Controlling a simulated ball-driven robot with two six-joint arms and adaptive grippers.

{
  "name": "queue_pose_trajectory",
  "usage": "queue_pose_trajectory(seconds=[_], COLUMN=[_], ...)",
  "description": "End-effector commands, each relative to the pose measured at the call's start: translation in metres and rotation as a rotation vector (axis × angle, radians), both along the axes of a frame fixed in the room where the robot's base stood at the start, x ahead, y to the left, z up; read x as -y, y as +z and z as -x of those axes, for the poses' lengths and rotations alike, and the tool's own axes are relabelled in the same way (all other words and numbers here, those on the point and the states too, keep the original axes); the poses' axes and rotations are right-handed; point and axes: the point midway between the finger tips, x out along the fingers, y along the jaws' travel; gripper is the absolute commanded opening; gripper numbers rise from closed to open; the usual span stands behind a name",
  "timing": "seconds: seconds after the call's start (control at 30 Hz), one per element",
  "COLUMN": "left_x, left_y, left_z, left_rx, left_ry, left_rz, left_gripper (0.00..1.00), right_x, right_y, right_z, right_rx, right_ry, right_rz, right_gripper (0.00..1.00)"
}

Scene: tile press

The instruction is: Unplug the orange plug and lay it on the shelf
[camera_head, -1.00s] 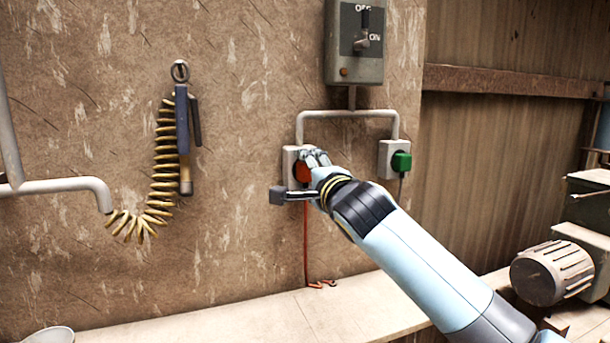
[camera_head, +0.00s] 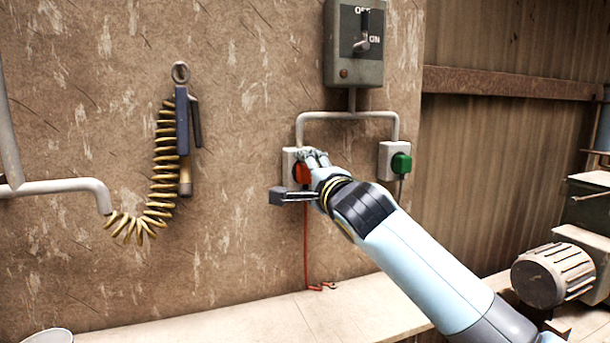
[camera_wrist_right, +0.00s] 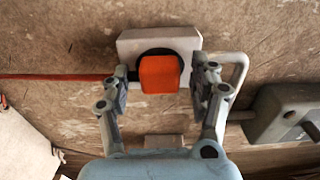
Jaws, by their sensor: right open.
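The orange plug (camera_head: 302,173) sits in the left wall socket (camera_head: 289,160), and its red cord (camera_head: 305,240) hangs down to the shelf (camera_head: 240,325). My right gripper (camera_head: 312,160) is at the plug, partly covering it. In the right wrist view the orange plug (camera_wrist_right: 159,74) is in the socket's dark round recess. The open fingers of my right gripper (camera_wrist_right: 158,90) stand on either side of it, with a visible gap at each side. My left gripper is not in view.
A green plug (camera_head: 401,162) is in the right socket. A switch box (camera_head: 354,62) is above, joined by pipes (camera_head: 345,115). A coiled yellow hose (camera_head: 160,170) hangs at left. A bowl (camera_head: 50,336) is at the lower left; a motor (camera_head: 552,275) is at right.

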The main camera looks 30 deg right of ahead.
Motion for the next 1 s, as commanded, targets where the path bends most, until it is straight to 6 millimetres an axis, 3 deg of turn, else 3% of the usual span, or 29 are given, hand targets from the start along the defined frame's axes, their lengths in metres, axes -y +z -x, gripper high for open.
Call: queue_pose_trajectory(seconds=[0.7, 1.0], left_x=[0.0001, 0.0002], left_y=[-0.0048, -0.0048], left_z=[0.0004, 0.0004], left_rx=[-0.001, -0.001], left_ry=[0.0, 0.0], left_rz=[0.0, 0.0], left_gripper=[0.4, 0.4], right_x=[0.0002, 0.0001], right_y=[-0.0002, -0.0002], right_z=[-0.0001, -0.0001], right_rx=[0.0, 0.0], right_ry=[-0.001, 0.0], right_rz=[0.001, 0.001], right_gripper=[0.62, 0.25])
